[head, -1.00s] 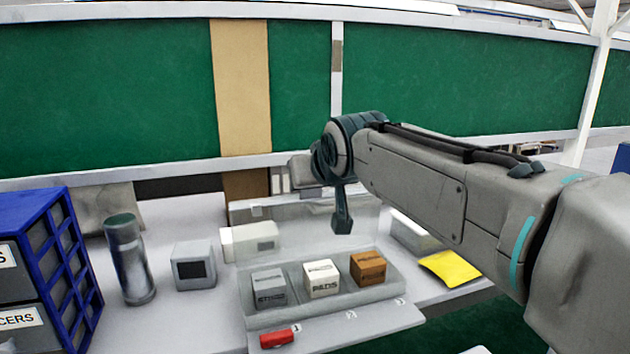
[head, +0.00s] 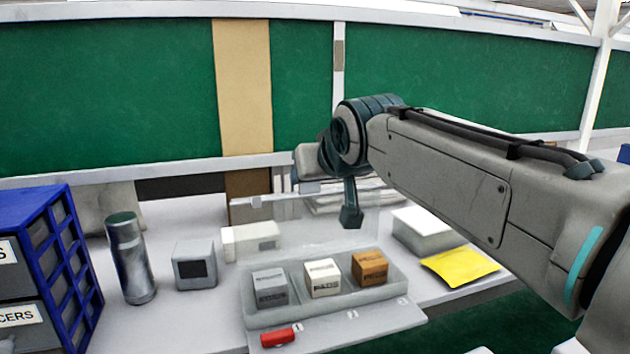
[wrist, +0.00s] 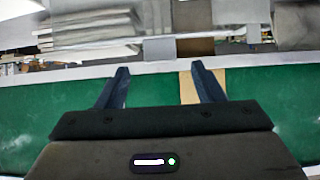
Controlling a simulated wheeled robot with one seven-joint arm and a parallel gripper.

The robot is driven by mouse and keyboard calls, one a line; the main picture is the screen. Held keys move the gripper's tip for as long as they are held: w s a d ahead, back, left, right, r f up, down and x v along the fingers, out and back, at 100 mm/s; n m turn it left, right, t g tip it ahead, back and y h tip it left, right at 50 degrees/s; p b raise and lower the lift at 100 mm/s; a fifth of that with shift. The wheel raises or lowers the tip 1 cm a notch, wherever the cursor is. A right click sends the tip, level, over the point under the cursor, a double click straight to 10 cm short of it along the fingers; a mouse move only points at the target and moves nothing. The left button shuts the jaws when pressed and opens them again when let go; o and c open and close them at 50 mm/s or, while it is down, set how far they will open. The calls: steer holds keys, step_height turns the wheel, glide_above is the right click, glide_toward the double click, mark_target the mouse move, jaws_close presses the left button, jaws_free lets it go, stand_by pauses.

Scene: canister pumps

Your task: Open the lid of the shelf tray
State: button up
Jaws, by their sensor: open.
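The shelf tray (head: 262,319) is a grey tray on the white bench in the head view. It has three compartments, holding a grey, a white and a brown box. Its clear lid (head: 315,232) stands raised, roughly upright, along the tray's back edge. A pale bar (head: 262,199) runs along its top. My gripper (wrist: 160,70) is open in the wrist view, with nothing between its two dark fingers. In the head view it is above and behind the raised lid, partly hidden by my wrist. I cannot tell whether it touches the lid.
A steel flask (head: 129,262) and a grey cube device (head: 195,266) stand left of the tray, beside a blue drawer cabinet (head: 72,265). A white box (head: 420,232) and a yellow pad (head: 460,266) lie to the right. A red tag (head: 278,337) is on the tray's front.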

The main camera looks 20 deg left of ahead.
steer(key=b+v, duration=0.2)
steer(key=v, duration=0.9)
steer(key=t+y+p, duration=0.3)
steer(key=t+y, duration=0.1)
steer(key=t, duration=0.1)
glide_above(309, 215)
step_height(309, 215, down, 10)
steer(key=shift+s+a+r, duration=0.15)
steer(key=shift+r, duration=0.05)
stand_by(0.4)
